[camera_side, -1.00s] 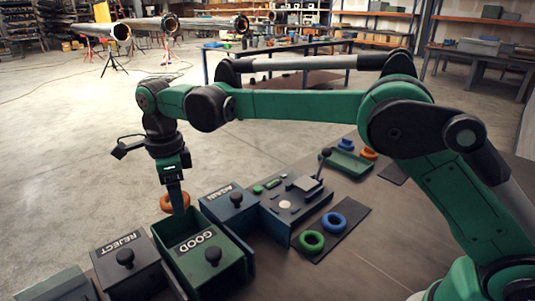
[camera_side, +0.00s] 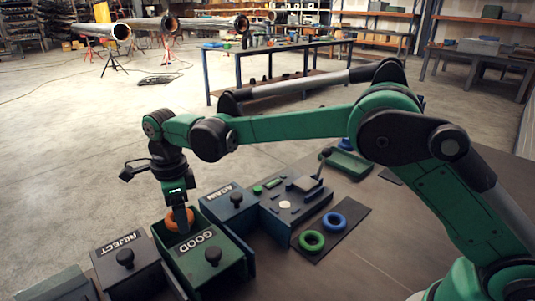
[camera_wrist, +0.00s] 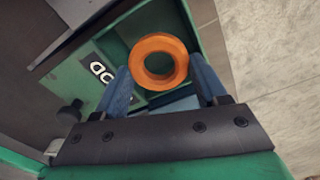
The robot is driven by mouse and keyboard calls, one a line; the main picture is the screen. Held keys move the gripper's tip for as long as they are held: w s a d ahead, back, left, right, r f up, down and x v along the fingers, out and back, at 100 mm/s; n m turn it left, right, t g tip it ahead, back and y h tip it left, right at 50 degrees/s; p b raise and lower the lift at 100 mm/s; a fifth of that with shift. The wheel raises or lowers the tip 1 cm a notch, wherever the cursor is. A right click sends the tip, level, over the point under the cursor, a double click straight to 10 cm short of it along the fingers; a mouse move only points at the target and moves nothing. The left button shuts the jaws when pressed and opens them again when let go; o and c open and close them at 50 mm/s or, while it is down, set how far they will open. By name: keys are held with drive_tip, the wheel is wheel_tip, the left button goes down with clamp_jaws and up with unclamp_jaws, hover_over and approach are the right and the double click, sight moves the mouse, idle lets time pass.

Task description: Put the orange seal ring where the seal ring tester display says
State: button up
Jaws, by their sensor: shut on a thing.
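The orange seal ring (camera_side: 181,221) is held between the fingers of my gripper (camera_side: 180,215), low over the open green GOOD drawer (camera_side: 236,272). In the wrist view the ring (camera_wrist: 160,62) sits between the two blue fingertips (camera_wrist: 165,80), with the drawer's green inside behind it. My gripper is shut on the ring. From the side view I cannot tell whether the ring touches the drawer floor. The seal ring tester (camera_side: 291,200) stands to the right; its display is too small to read.
The grey REJECT box (camera_side: 140,275) is left of the GOOD drawer, and the blue AGAIN box (camera_side: 232,218) is right of it. Green (camera_side: 312,241) and blue (camera_side: 333,222) rings lie on a dark mat (camera_side: 352,220). A green tray (camera_side: 350,164) is farther back.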

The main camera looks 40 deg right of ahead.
drive_tip(key=shift+f, duration=1.7)
idle(0.5)
drive_tip(key=o, duration=1.4)
drive_tip(key=shift+c, duration=1.2)
drive_tip(key=shift+o, duration=0.7)
drive_tip(key=shift+o, duration=0.3)
drive_tip(key=shift+r, duration=3.5)
